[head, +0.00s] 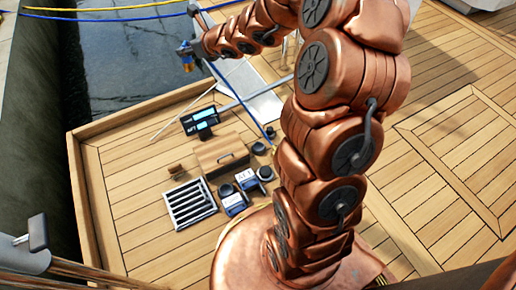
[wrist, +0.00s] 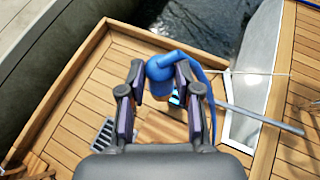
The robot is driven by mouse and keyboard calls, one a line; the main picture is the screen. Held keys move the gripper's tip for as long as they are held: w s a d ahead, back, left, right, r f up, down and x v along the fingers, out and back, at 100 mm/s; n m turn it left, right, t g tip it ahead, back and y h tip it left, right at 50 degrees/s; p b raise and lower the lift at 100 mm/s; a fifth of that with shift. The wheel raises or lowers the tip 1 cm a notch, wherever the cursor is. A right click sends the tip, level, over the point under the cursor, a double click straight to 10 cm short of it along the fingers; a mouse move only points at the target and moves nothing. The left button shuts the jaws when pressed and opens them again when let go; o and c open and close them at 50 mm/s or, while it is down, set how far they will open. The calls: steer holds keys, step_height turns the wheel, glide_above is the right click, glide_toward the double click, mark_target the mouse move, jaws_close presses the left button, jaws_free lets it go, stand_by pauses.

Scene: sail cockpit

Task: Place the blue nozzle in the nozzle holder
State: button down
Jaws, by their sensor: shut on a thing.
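The blue nozzle (wrist: 160,68) is between the two fingers of my gripper (wrist: 163,85) in the wrist view, and the fingers are shut on it. A blue line curves away from beside it to the right; I cannot tell whether it is joined to it. In the head view my gripper (head: 187,57) is small, at the upper left, high over the deck near the water side. I cannot pick out the nozzle holder for certain. A dark stand with light blue panels (head: 200,121) is on the deck below the gripper, partly hidden behind it in the wrist view.
On the deck are a slotted grate (head: 190,204), a brown box (head: 222,154), blue-and-white containers (head: 234,203), and a small brown block (head: 176,171). A wooden rim (head: 84,205) edges the deck. A pale panel (head: 250,92) and a grey pole lie near the water. Deck left of the stand is clear.

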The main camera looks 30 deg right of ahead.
steer(key=s+d+f+n+y, duration=0.15)
steer(key=d+f, duration=0.25)
steer(key=f, duration=0.4)
steer(key=s+d+f+g, duration=0.15)
steer(key=d+f, duration=0.25)
steer(key=f, duration=0.5)
steer(key=s+d+f+n+y, duration=0.15)
steer(key=d+f, duration=0.25)
steer(key=f, duration=0.4)
steer(key=s+d+f+b, duration=0.2)
steer(key=s+d+f, duration=0.1)
steer(key=s+f, duration=1.75)
steer(key=shift+n+g, duration=0.3)
steer(key=shift+g, duration=0.05)
steer(key=w+d+f+b, duration=0.1)
steer(key=w+f+b, duration=0.1)
steer(key=w, duration=0.3)
steer(key=w+d+f+b, duration=0.1)
steer(key=w+d+b, duration=0.1)
steer(key=w+b, duration=0.1)
steer(key=w+d+f+b, duration=0.2)
steer(key=w+b, duration=0.1)
steer(key=w, duration=0.3)
steer(key=shift+w+d+f, duration=0.25)
steer(key=shift+w+f, duration=0.05)
steer(key=shift+r, duration=0.1)
steer(key=c, duration=0.8)
jaws_free()
